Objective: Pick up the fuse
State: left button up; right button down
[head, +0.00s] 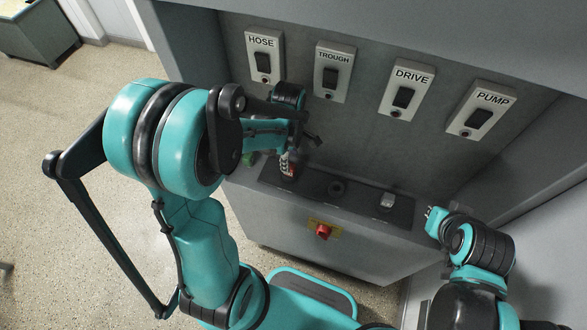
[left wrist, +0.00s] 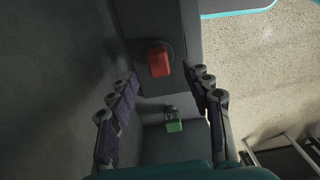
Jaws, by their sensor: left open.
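A green block (head: 248,158) shows partly at the strip's left, half hidden by my left arm. In the left wrist view a red block (left wrist: 158,60) sits in a round dark base, and a green block (left wrist: 173,125) with a small marked face lies nearer. My left gripper (head: 304,142) is above the console close to the red-and-white piece. In the left wrist view its fingers (left wrist: 165,82) are spread and empty. My right gripper (head: 433,222) is at the console's right end.
The console (head: 285,228) carries a round dark socket (head: 337,187), a pale piece (head: 388,200) and a red knob (head: 323,231) on a yellow plate. Switches marked HOSE (head: 264,58), TROUGH, DRIVE and PUMP (head: 480,110) line the wall behind. Open floor lies at left.

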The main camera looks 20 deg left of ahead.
pick_arm(q)
notch_tip(320, 180, down, 6)
jog(key=shift+w+f+b, duration=0.15)
jog(key=shift+f+b, duration=0.05)
jog(key=shift+b, duration=0.85)
grip_shut()
